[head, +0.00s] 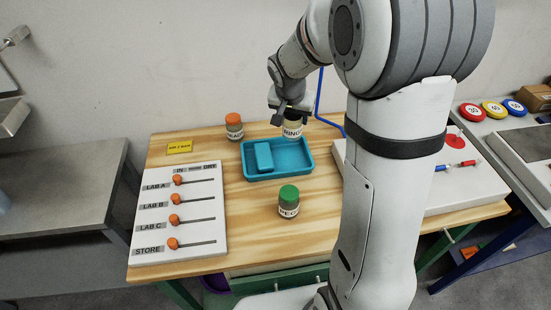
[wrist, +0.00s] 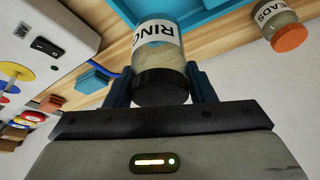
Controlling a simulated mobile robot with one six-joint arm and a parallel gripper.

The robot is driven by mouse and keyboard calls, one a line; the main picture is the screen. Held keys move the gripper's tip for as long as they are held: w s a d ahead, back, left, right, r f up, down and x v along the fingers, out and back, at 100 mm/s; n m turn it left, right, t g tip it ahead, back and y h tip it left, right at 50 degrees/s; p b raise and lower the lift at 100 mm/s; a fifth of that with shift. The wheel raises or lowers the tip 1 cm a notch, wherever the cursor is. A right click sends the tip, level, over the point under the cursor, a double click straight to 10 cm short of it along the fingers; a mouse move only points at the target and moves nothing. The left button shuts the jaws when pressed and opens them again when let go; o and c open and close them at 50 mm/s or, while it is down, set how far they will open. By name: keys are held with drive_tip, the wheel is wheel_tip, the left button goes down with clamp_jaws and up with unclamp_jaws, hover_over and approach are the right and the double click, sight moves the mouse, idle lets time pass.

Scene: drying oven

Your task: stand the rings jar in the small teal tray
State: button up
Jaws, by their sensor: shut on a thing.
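The rings jar, a clear jar with a dark lid and a white RINGS label (head: 292,130), is held in my gripper (head: 290,112). In the wrist view the jar (wrist: 158,50) sits between the two fingers (wrist: 162,88), gripped near its black lid. In the head view the jar appears upright, at the back right edge of the small teal tray (head: 296,161). I cannot tell whether its base touches the tray. A teal block (head: 264,157) is in the left part of the tray. The tray also shows in the wrist view (wrist: 200,8).
An orange-lidded jar (head: 234,127) stands behind the tray to the left. A green-lidded jar (head: 289,202) stands in front. A white slider board (head: 180,215) lies at left and a white panel (head: 455,185) at right. Bare wood lies between board and tray.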

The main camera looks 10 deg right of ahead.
sight(290, 130)
wheel_tip(290, 130, down, 10)
drive_tip(key=shift+r, duration=0.1)
idle(0.4)
drive_tip(key=shift+f+b, duration=0.25)
drive_tip(key=shift+b, duration=0.1)
drive_tip(key=o, duration=1)
drive_tip(key=shift+r, duration=0.1)
drive_tip(key=shift+s+r+p, duration=0.1)
drive_tip(key=shift+r+p, duration=0.2)
drive_tip(key=shift+p, duration=0.05)
drive_tip(key=v, duration=1.1)
drive_tip(key=shift+s+a, duration=0.1)
drive_tip(key=s+r+n, duration=0.2)
drive_tip(key=s, duration=0.5)
drive_tip(key=s+r+n+y, duration=0.1)
drive_tip(key=s+r, duration=0.1)
drive_tip(key=s, duration=0.5)
drive_tip(key=s+r+n+g+y, duration=0.1)
drive_tip(key=s+n, duration=0.1)
drive_tip(key=s, duration=0.6)
drive_tip(key=shift+s+d+r+n, duration=0.15)
drive_tip(key=shift+d+r+n, duration=0.15)
drive_tip(key=shift+d+r, duration=0.1)
